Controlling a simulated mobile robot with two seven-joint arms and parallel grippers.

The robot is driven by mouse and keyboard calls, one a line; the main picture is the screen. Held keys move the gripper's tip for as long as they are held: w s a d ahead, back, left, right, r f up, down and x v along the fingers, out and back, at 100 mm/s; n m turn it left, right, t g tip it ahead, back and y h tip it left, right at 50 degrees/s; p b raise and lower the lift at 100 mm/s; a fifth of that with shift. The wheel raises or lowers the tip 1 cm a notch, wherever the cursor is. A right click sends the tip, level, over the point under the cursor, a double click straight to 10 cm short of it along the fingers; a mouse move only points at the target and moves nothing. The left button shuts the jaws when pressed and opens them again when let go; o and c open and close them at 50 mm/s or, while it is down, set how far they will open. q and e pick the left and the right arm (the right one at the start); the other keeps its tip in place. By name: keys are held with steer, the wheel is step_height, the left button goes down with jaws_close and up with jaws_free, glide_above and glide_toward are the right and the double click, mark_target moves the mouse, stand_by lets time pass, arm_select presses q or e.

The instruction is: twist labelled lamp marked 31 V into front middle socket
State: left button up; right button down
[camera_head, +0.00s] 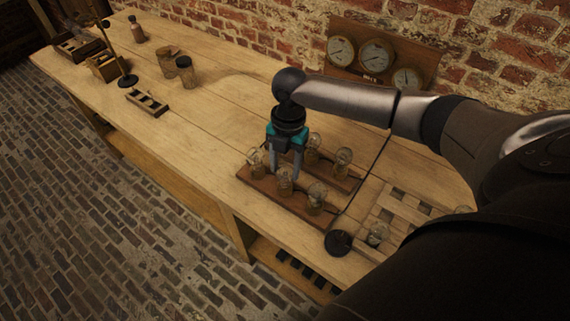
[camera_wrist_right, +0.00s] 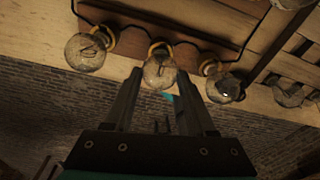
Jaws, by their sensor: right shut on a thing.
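My right gripper (camera_head: 286,172) reaches down over the wooden lamp board (camera_head: 246,178). It is shut on a clear glass lamp (camera_head: 285,186) at the middle of the board's front row. In the right wrist view, the round bulb of this lamp (camera_wrist_right: 159,73) shows between the tips of my right gripper (camera_wrist_right: 162,80), with a brass-coloured ring (camera_wrist_right: 161,48) behind it. The lamp looks upright at the front middle socket; I cannot tell how deep it sits. No 31 V marking is readable. My left gripper is not in view.
Front-row lamps stand at left (camera_head: 255,161) and right (camera_head: 317,196). Back-row lamps (camera_head: 343,159) stand close behind. A slotted wooden rack (camera_head: 402,208) with a lamp in it and a black round base (camera_head: 338,242) are to the right. Gauges (camera_head: 376,54) stand behind.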

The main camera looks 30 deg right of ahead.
steer(key=shift+m+p, duration=2.1)
steer(key=shift+p, duration=0.05)
steer(key=shift+s+m+t+p, duration=0.1)
steer(key=shift+m+t+p, duration=0.2)
steer(key=shift+m+p, duration=0.5)
steer(key=shift+m, duration=0.3)
steer(key=shift+f, duration=0.1)
steer(key=shift+m+p, duration=0.4)
steer(key=shift+p, duration=0.2)
steer(key=shift+m+p, duration=0.85)
steer(key=shift+m, duration=0.15)
steer(key=shift+m+t+p, duration=0.4)
steer(key=shift+m+p, duration=0.85)
steer(key=shift+m, duration=0.55)
